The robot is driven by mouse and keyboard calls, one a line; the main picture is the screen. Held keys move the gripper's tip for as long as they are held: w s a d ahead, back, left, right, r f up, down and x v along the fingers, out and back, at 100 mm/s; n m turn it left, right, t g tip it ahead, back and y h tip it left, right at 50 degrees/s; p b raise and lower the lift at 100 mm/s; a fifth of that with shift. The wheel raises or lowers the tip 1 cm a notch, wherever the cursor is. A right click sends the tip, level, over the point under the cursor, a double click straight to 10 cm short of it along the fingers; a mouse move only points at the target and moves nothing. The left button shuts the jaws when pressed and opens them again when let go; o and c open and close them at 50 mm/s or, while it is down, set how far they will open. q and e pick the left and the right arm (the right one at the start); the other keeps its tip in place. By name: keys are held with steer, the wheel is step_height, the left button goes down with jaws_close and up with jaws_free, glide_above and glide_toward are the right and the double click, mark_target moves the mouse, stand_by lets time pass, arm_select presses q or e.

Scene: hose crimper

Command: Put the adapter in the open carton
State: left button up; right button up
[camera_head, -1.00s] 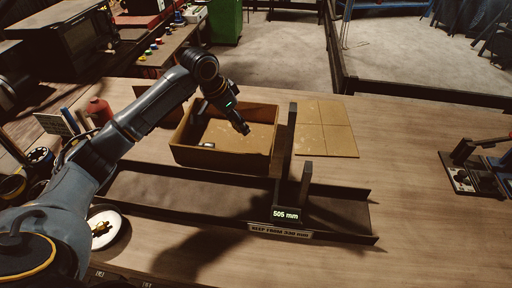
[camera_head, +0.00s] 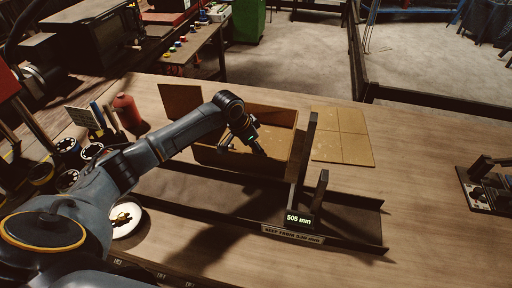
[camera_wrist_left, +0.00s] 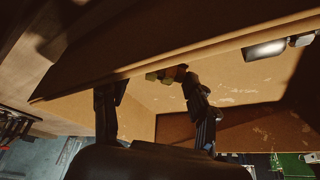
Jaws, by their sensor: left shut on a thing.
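The open carton (camera_head: 283,118) is a brown box standing on the bench behind the long dark tray. My left gripper (camera_head: 261,152) is inside the carton's outline, pointing down near its front wall. In the left wrist view the gripper (camera_wrist_left: 155,85) is shut on a small brass-coloured piece, the adapter (camera_wrist_left: 168,74), at the fingertips. A silvery fitting (camera_wrist_left: 264,50) lies in the carton, apart from the fingers. My right gripper is not in view.
The dark tray (camera_head: 200,204) has uprights (camera_head: 308,150) and a "505 mm" display (camera_head: 298,219) close to the carton's right. A white dish (camera_head: 128,226) with brass-coloured pieces stands front left. Flat cardboard (camera_head: 341,136) lies right of the carton.

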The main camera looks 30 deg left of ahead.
arm_select(q)
steer(key=shift+f, duration=0.1)
steer(key=o, duration=0.9)
steer(key=b+v, duration=0.2)
steer(key=v, duration=1)
